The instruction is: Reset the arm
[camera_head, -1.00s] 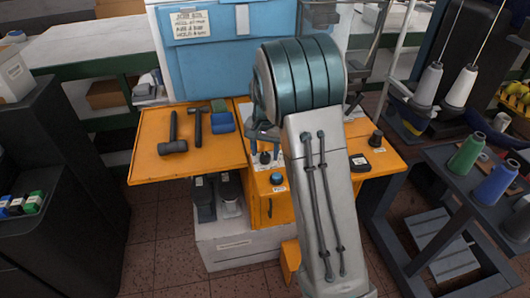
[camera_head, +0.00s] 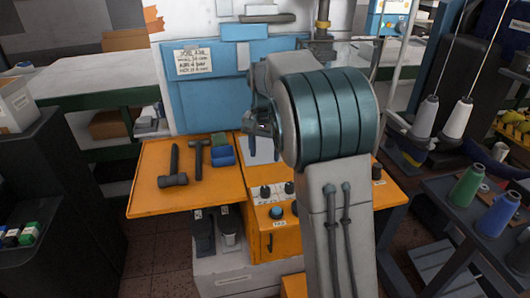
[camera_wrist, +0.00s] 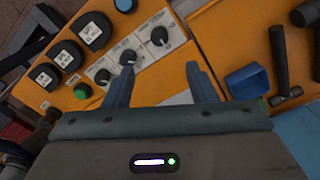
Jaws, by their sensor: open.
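My gripper (camera_wrist: 161,88) shows in the wrist view with its two grey-blue fingers apart and nothing between them. It hangs over the orange machine table (camera_wrist: 221,46), above a panel with black knobs (camera_wrist: 160,36). In the head view my arm rises in front of the table and hides part of its right side. My gripper (camera_head: 262,128) is partly hidden there behind my arm, left of the large ribbed joint.
A blue cabinet (camera_head: 205,93) stands behind. Thread cones (camera_head: 467,184) stand on a dark rack at right. A dark shelf (camera_head: 65,180) stands at left.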

